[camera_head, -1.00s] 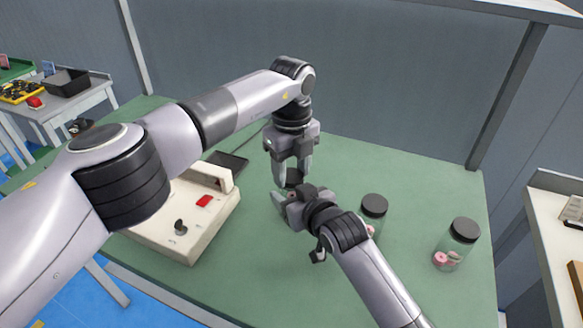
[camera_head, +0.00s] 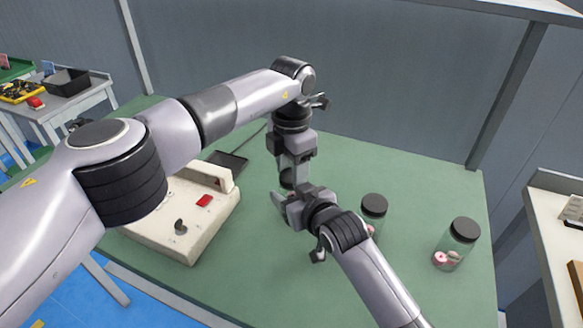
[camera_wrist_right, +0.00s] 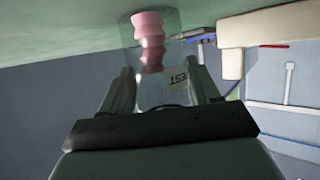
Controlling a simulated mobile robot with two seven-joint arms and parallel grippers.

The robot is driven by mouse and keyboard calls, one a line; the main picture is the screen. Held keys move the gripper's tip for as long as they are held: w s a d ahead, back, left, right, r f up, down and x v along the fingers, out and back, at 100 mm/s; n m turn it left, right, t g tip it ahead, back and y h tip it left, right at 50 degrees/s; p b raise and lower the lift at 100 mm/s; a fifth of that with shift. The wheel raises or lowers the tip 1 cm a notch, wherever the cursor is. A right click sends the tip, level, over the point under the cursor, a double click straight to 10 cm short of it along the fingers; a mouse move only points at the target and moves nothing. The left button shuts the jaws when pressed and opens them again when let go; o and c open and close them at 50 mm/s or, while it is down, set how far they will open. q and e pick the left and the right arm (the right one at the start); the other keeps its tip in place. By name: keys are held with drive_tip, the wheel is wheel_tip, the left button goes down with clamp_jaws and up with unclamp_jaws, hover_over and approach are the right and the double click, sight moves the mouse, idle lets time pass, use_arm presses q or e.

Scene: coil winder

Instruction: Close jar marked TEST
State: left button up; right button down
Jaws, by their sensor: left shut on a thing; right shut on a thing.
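The jar marked TEST (camera_wrist_right: 150,62) is clear, with pink pieces inside and a pale label, and shows in the right wrist view. My right gripper (camera_wrist_right: 163,88) is shut on its sides; the head view shows this gripper (camera_head: 282,204) low over the green table, largely hiding the jar. My left gripper (camera_head: 288,174) points down from above, shut on a dark lid (camera_head: 286,181) over the jar. I cannot tell whether the lid sits fully on the rim.
Two other dark-lidded jars stand to the right, one near (camera_head: 374,206) and one farther right (camera_head: 465,230). A cream machine (camera_head: 185,225) with a red button stands left on the green table (camera_head: 420,185). A dark tray (camera_head: 228,161) lies behind it.

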use_arm(q)
drive_tip(key=m, duration=0.9)
drive_tip(key=o, duration=1.2)
drive_tip(key=shift+o, duration=0.2)
drive_tip(key=shift+r, duration=0.1)
wheel_tip(320, 180, up, 12)
use_arm(e)
drive_tip(key=shift+c, duration=0.8)
unclamp_jaws()
